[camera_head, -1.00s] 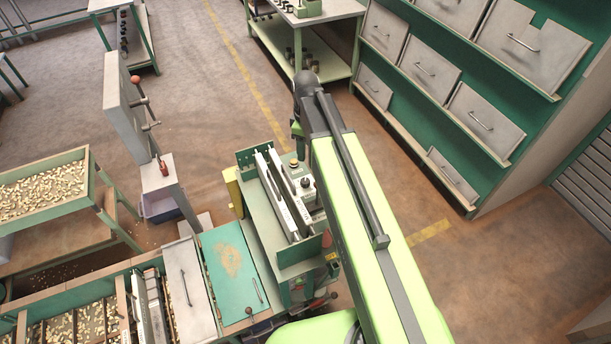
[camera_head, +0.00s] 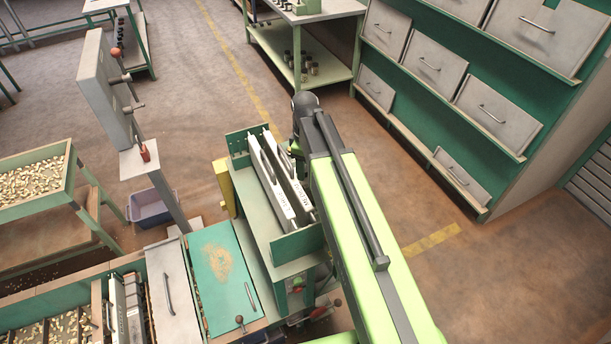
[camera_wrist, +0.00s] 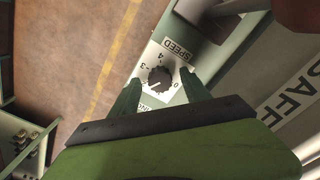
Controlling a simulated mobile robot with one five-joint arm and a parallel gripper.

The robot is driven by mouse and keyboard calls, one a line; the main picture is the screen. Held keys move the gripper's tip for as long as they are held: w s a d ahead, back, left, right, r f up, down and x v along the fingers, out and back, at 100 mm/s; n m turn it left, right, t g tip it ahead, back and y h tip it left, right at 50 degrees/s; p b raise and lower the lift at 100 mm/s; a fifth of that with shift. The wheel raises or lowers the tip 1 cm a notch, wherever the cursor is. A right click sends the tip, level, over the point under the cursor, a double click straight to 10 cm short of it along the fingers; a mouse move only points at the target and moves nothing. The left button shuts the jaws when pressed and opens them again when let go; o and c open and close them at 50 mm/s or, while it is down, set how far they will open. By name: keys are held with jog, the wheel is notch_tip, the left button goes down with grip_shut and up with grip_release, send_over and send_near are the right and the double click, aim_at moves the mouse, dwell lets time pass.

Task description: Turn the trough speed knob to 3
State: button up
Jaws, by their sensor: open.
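The trough speed knob (camera_wrist: 159,77) is a black ridged dial on a white plate marked SPEED (camera_wrist: 176,49) in the wrist view. The numerals 3, 4 and 0 show around it; its pointer is too small to read surely. My gripper (camera_wrist: 159,80) is open, with one green finger on each side of the knob. I cannot tell whether the fingers touch it. In the head view, my arm hides the knob and the gripper tips. The green trough machine (camera_head: 257,212) with pale rails stands left of my arm.
A green-topped bench (camera_head: 222,268) adjoins the machine. A grey post (camera_head: 143,168) with a red-tipped lever stands behind left. A rack of grey hopper doors (camera_head: 497,112) is at right. Open floor lies between the machine and the rack.

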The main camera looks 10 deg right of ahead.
grip_shut()
dwell(0.4)
jog(key=shift+m, duration=0.3)
jog(key=m, duration=0.5)
jog(key=shift+m, duration=0.3)
jog(key=m, duration=0.5)
jog(key=shift+m, duration=0.4)
